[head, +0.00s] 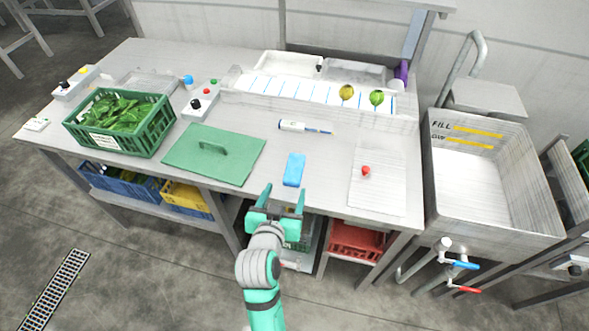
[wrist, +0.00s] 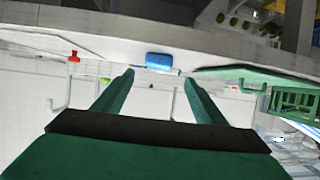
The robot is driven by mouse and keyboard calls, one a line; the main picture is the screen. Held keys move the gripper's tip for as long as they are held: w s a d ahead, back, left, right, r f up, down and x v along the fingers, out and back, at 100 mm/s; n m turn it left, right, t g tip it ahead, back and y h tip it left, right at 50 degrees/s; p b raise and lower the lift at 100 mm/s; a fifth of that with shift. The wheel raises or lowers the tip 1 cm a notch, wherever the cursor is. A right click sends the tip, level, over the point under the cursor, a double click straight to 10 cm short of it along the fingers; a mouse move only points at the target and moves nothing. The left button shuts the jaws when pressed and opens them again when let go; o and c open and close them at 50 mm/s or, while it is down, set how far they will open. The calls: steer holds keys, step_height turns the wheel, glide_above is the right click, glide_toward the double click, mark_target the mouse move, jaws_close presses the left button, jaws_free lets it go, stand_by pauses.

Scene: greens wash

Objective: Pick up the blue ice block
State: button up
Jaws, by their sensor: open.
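The blue ice block (head: 294,169) is a small light-blue slab lying flat on the steel table, near its front edge. In the wrist view the blue block (wrist: 159,60) shows at the upper middle, beyond my fingertips. My gripper (head: 284,197) has two green fingers, open with nothing between them. It is just in front of the block in the head view, at the table's front edge, and apart from it. The gripper also shows in the wrist view (wrist: 158,80), with its fingers spread.
A green board with a handle (head: 213,153) lies left of the block. A green crate of leaves (head: 120,121) is farther left. A white-and-blue marker-like item (head: 304,127) lies behind. A pale board (head: 378,182) with a red item (head: 366,170) is right, then a sink (head: 482,170).

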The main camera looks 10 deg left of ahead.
mark_target(293, 171)
steer(key=x, duration=0.5)
steer(key=shift+w+r, duration=0.1)
steer(key=shift+w, duration=0.25)
steer(key=shift+x, duration=2.7)
steer(key=shift+w+d+r, duration=0.1)
steer(key=shift+d+r, duration=0.1)
steer(key=shift+r, duration=0.05)
steer(key=c, duration=1.3)
